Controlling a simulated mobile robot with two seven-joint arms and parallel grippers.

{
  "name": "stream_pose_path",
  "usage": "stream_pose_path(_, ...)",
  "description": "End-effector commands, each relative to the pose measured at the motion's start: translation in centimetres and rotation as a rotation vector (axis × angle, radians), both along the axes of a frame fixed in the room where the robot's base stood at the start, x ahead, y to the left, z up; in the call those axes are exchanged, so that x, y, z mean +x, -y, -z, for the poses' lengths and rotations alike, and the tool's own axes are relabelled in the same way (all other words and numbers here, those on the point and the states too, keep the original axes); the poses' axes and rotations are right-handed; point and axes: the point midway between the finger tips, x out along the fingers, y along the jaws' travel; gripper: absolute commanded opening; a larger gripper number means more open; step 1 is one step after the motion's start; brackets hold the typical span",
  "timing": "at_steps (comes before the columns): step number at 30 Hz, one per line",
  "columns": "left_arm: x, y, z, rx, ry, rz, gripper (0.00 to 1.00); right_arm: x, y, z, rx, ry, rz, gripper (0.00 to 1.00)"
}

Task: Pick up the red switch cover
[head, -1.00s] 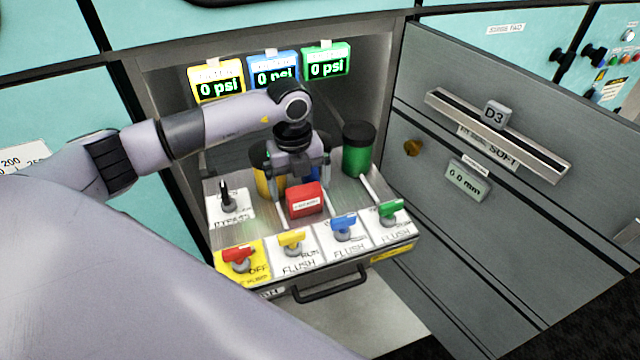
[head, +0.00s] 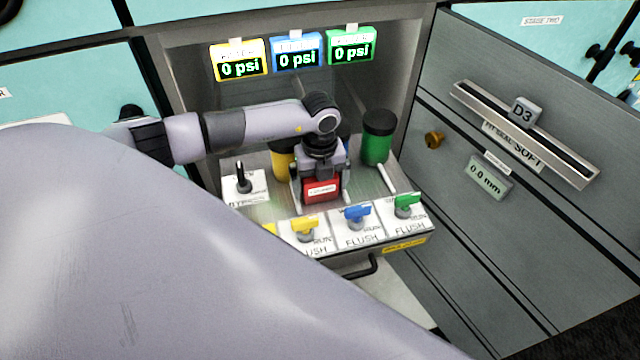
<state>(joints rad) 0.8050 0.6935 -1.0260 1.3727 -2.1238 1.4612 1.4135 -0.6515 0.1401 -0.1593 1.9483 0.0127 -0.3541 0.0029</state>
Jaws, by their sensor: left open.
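The red switch cover (head: 322,190) is a small red block with a white label, on the metal panel of the pulled-out drawer in the head view. My left gripper (head: 321,188) is directly over it, pointing down. Its fingers are at the two sides of the cover and stand open. I cannot tell whether they touch it. The top and back of the cover are partly hidden by the gripper. My right gripper is not in view.
A yellow canister (head: 283,160) and a green canister (head: 377,138) stand behind. Yellow (head: 305,224), blue (head: 358,214) and green (head: 407,201) valve handles line the front. A black toggle (head: 242,180) is at left. The cabinet door (head: 520,200) stands right. My arm hides the lower left.

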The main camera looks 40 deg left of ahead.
Motion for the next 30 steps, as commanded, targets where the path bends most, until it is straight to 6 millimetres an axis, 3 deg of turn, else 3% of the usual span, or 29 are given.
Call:
stream_pose_path(1,0.0,0.0,0.0,0.0,0.0,0.0,1.0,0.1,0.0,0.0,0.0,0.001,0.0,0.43)
stream_pose_path(2,0.0,0.0,0.0,0.0,0.0,0.0,0.94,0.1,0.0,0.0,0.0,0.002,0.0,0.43)
stream_pose_path(5,0.0,0.0,0.0,-0.001,0.001,0.0,0.61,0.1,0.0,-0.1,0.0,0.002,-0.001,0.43)
stream_pose_path(6,0.0,0.0,0.0,-0.001,0.001,0.0,0.55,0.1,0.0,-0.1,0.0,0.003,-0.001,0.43)
stream_pose_path(15,0.1,0.0,-0.2,-0.001,0.002,0.0,0.56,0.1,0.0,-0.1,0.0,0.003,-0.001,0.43)
stream_pose_path(20,0.1,0.0,-1.3,-0.002,0.004,-0.001,0.56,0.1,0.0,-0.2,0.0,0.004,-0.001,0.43)
stream_pose_path(26,0.2,0.0,-4.9,-0.002,0.007,0.0,0.56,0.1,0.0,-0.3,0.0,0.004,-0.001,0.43)
stream_pose_path(30,0.2,0.0,-8.9,-0.001,0.009,0.001,0.56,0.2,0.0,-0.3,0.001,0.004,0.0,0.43)
